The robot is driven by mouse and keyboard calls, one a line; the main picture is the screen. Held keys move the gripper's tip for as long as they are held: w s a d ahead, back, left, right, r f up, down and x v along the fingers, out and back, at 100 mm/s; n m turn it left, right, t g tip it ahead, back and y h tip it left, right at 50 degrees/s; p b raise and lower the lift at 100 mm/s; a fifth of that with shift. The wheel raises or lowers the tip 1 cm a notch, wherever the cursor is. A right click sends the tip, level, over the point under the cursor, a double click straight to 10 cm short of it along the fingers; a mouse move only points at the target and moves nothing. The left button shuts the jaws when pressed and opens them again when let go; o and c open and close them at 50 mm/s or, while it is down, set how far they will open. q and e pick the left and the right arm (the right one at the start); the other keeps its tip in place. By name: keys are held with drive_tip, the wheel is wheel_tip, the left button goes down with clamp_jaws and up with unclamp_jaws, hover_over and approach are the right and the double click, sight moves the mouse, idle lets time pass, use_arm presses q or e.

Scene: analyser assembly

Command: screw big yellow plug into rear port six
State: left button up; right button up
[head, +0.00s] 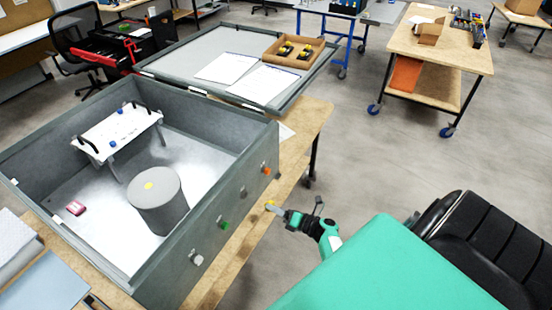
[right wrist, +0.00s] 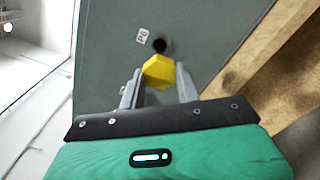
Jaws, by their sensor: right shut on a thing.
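The big yellow plug (right wrist: 157,71) is held between the fingertips of my right gripper (right wrist: 158,82). Its hexagonal head shows in the right wrist view. In the head view, my right gripper (head: 274,207) is beside the outer wall of the grey analyser housing (head: 215,205), with a small bit of yellow at its tip. In the right wrist view, a dark round port (right wrist: 159,45) shows just beyond the plug, next to a label (right wrist: 142,37) that reads P6. The plug covers part of the view below the port and appears apart from it. My left gripper is not in view.
Orange (head: 264,170), green (head: 223,222) and white (head: 196,259) fittings stick out of the same wall. Inside the open housing are a grey cylinder (head: 160,205) and a white bracket (head: 115,132). The lid (head: 195,58) carries papers and a cardboard tray (head: 294,60).

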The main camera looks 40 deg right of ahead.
drive_tip(key=w+a+n+b, duration=0.1)
drive_tip(key=w+n+b, duration=0.2)
drive_tip(key=n+b, duration=0.8)
drive_tip(key=w+a+n+b, duration=0.1)
drive_tip(key=w+n+b, duration=0.2)
drive_tip(key=n+b, duration=0.9)
drive_tip(key=shift+w+a+b, duration=0.25)
drive_tip(key=shift+a+b, duration=0.15)
drive_tip(key=shift+b, duration=0.65)
idle(0.4)
drive_tip(key=shift+w, duration=0.1)
